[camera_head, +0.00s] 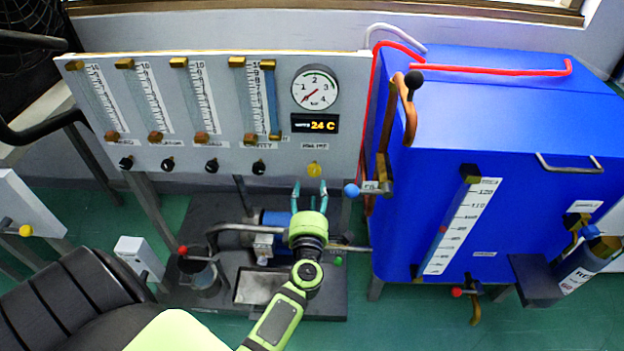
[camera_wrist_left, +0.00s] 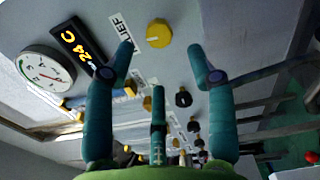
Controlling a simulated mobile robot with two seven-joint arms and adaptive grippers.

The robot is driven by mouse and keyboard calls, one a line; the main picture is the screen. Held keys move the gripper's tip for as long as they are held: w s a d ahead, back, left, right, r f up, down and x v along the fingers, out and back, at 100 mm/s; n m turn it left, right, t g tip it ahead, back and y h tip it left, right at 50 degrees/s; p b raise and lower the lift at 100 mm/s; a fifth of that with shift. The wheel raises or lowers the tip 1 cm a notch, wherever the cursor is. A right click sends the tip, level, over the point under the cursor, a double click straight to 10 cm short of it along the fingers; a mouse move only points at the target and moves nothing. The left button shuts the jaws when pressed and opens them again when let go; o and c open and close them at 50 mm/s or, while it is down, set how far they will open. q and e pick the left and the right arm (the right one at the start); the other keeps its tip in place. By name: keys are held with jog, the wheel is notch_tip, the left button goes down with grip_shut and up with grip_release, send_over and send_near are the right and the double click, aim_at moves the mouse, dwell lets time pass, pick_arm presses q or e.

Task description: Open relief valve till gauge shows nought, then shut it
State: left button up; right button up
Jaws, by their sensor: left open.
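The yellow relief knob (camera_head: 314,169) sits on the grey panel below a small label. In the left wrist view the knob (camera_wrist_left: 159,33) shows ahead of and between two fingertips, apart from them. My left gripper (camera_head: 309,190) is open and empty just below the knob, fingers pointing to the panel; its teal fingers also show in the left wrist view (camera_wrist_left: 160,50). The round gauge (camera_head: 315,88) is above the knob, marked 1 to 4; its red needle points to the lower left, below the 1. The gauge (camera_wrist_left: 45,68) also shows in the left wrist view. My right gripper is out of view.
A display (camera_head: 314,124) reads 24 C. Several flow tubes and small black knobs (camera_head: 258,168) line the panel's left. A blue cabinet (camera_head: 480,130) stands right, with a blue-ball lever (camera_head: 351,190) near my gripper. A pump (camera_head: 268,235) sits below.

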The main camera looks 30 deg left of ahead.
pick_arm(q)
jog(key=shift+v, duration=2.35)
